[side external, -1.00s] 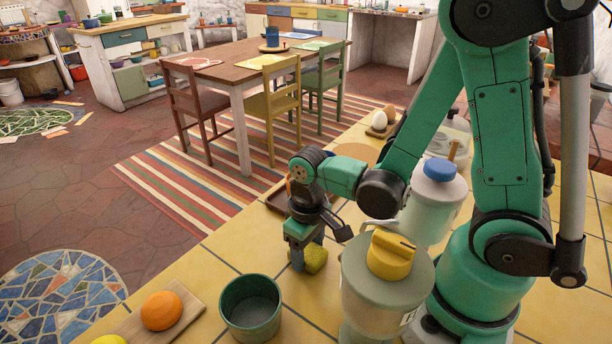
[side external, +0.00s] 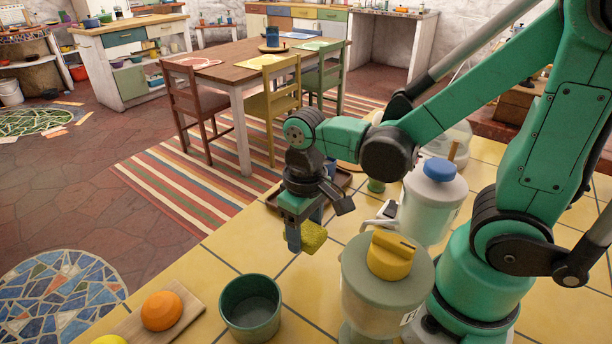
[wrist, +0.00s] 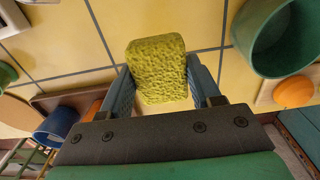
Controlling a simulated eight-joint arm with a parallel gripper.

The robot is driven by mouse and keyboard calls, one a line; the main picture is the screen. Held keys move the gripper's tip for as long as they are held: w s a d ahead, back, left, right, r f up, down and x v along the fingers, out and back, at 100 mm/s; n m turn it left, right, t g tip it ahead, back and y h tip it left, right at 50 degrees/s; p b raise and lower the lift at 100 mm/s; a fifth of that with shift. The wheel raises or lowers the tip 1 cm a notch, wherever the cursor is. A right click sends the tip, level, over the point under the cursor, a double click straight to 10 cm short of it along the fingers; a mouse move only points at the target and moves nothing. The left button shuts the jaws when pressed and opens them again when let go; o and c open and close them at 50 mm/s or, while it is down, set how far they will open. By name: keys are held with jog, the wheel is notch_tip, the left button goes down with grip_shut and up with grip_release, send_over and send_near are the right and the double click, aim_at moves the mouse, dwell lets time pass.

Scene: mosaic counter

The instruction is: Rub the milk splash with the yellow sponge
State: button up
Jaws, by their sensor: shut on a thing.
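The yellow sponge (side external: 314,236) is held in my gripper (side external: 306,232), which is shut on it. It hangs above the yellow tiled counter (side external: 235,250), behind the dark green bowl. In the wrist view the rough sponge (wrist: 158,68) sits between the two blue fingers of my gripper (wrist: 161,88), with tiles beyond it. I cannot make out the milk splash in either view; the sponge, my arm or the jars may hide it.
The dark green bowl (side external: 251,308) and a board (side external: 190,305) with an orange item (side external: 161,311) stand at the front. A jar with a yellow lid (side external: 388,285) is close right of the sponge. A blue-lidded jar (side external: 432,205) stands behind it. A brown tray (side external: 343,178) lies beyond my gripper.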

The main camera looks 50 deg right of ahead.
jog(key=shift+r, duration=0.3)
jog(key=shift+r, duration=1.5)
